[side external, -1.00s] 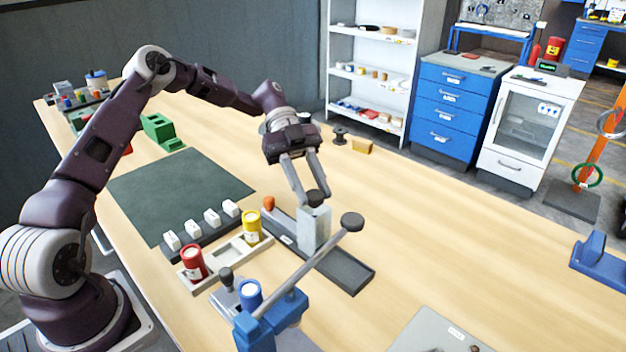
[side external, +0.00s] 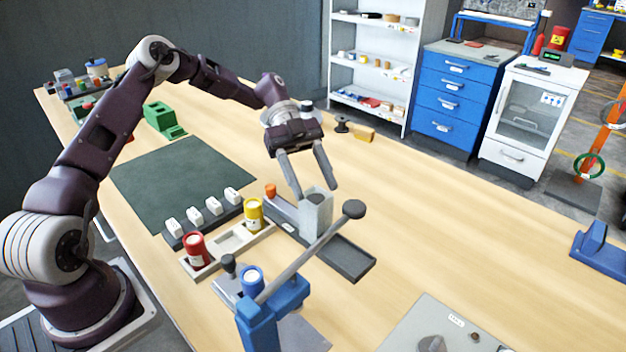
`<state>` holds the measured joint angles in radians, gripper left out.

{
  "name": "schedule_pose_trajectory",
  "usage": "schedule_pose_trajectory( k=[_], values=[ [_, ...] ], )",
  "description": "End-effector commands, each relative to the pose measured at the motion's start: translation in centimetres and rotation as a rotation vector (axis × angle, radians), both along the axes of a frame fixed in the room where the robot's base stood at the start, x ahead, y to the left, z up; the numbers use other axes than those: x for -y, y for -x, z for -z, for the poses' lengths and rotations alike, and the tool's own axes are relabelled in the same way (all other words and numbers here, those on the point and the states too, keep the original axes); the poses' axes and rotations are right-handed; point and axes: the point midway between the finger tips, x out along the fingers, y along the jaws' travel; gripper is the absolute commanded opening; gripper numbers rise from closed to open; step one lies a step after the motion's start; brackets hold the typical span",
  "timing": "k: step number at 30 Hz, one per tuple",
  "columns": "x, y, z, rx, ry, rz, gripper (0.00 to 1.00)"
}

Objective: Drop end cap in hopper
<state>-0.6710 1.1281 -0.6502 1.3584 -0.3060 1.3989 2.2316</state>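The hopper (side external: 318,215) is a pale grey, upright square box on a dark grey tray (side external: 345,258). My gripper (side external: 317,191) is above it with fingers spread wide, pointing down.
A blue press with a long lever ending in a dark knob (side external: 353,209) stands in front of the hopper. Red (side external: 196,250) and yellow (side external: 253,213) cylinders stand in a pale tray at left. An orange piece (side external: 270,190) is left of the hopper. The table to the right is mostly clear.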

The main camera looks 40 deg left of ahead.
Motion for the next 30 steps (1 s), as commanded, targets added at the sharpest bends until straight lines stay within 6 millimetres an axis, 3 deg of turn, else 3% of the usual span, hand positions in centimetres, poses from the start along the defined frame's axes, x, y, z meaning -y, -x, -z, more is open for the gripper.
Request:
schedule_pose_trajectory(
  k=[8, 16, 21, 30],
  values=[
    [-0.1, -0.1, 0.1, 0.001, -0.005, -0.003, 0.58],
    [-4.2, -1.7, -2.3, 0.004, -0.003, -0.004, 0.58],
    [-5.7, -2.1, -3.3, 0.001, -0.001, -0.002, 0.58],
    [-5.9, -2.1, -3.4, 0.000, 0.000, -0.001, 0.58]
  ],
)
